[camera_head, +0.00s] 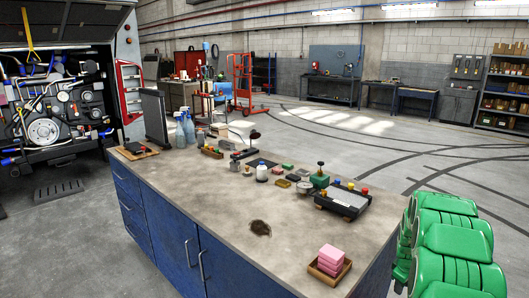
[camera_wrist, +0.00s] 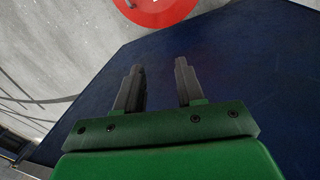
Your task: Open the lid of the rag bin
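In the wrist view, a round red top (camera_wrist: 160,12), likely the rag bin's lid, is cut off by the upper edge. A small grey piece shows on it near the frame edge. I cannot tell whether it is fully shut. My gripper (camera_wrist: 159,66) has its two dark fingers apart with nothing between them. It points toward the red top and is apart from it in the picture. The bin's body is hidden. In the head view I cannot make out the bin or my gripper; only my green arm shows at the lower right.
A blue panel (camera_wrist: 235,70) fills much of the wrist view behind my fingers. In the head view, a workbench (camera_head: 190,185) with blue cabinets holds bottles, tools and a small tray of pink blocks (camera_head: 330,258). Open grey floor (camera_head: 420,150) lies beyond it.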

